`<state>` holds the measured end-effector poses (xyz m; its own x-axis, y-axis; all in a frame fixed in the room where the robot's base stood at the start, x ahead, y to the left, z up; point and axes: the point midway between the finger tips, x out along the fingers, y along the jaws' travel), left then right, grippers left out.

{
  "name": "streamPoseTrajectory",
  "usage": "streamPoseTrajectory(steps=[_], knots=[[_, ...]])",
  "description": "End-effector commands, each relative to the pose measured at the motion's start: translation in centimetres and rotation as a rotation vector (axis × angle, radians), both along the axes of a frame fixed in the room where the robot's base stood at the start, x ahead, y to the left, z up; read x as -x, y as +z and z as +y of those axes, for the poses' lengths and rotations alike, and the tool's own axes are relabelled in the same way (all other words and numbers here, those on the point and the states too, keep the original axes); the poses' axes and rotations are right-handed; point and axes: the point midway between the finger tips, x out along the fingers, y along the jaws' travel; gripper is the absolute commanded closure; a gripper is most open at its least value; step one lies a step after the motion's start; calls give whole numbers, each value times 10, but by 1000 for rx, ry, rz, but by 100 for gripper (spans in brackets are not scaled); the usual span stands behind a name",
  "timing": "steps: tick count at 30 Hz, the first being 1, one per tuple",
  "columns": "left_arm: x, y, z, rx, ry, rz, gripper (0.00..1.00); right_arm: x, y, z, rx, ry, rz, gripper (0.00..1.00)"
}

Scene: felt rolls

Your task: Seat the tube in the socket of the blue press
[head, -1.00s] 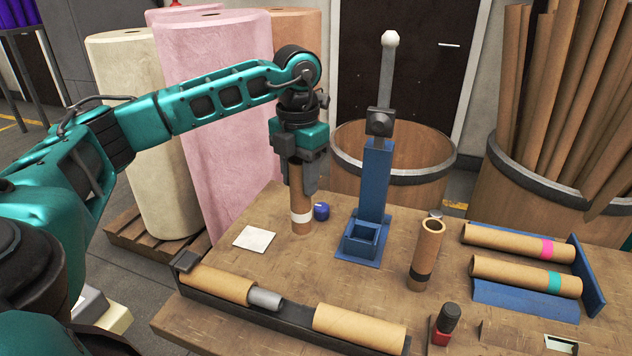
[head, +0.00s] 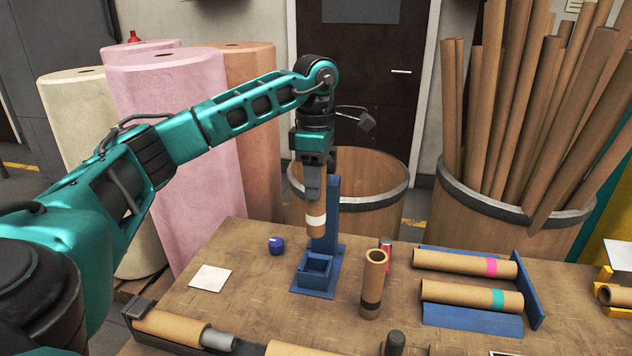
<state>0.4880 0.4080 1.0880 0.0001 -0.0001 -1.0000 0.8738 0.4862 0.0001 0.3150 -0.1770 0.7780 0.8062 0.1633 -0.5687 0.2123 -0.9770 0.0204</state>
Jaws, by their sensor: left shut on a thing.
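My left gripper (head: 315,192) is shut on a cardboard tube with a white band (head: 316,221). It holds the tube roughly upright, with its lower end above the socket of the blue press. The blue press (head: 333,240) stands on the table, with a square open socket (head: 316,268) at the front of its base. A gap shows between the tube's lower end and the socket. My gripper and wrist hide the upper part of the press. My right gripper is not in view.
A tube with a black band (head: 373,286) stands right of the press, a red object (head: 385,256) behind it. Two tubes with pink (head: 465,263) and teal (head: 470,296) bands lie on a blue rack. A blue round item (head: 276,245) and a white square (head: 210,278) lie left.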

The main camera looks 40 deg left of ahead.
Motion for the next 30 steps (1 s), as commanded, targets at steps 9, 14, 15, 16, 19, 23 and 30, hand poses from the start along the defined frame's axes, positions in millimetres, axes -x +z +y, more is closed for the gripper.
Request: streamPoseTrajectory(steps=[9,14,15,16,19,23,30], knots=[[0,0,0,0,-5,0,97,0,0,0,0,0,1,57],[0,-2,0,0,-5,0,97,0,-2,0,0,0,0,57],[0,-4,0,0,-5,0,97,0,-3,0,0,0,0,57],[0,-5,0,0,-5,0,97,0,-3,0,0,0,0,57],[0,-12,0,0,-4,1,97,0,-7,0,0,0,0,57],[0,-23,0,0,-4,2,97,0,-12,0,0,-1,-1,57],[0,-44,0,0,-4,1,97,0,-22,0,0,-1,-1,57]])
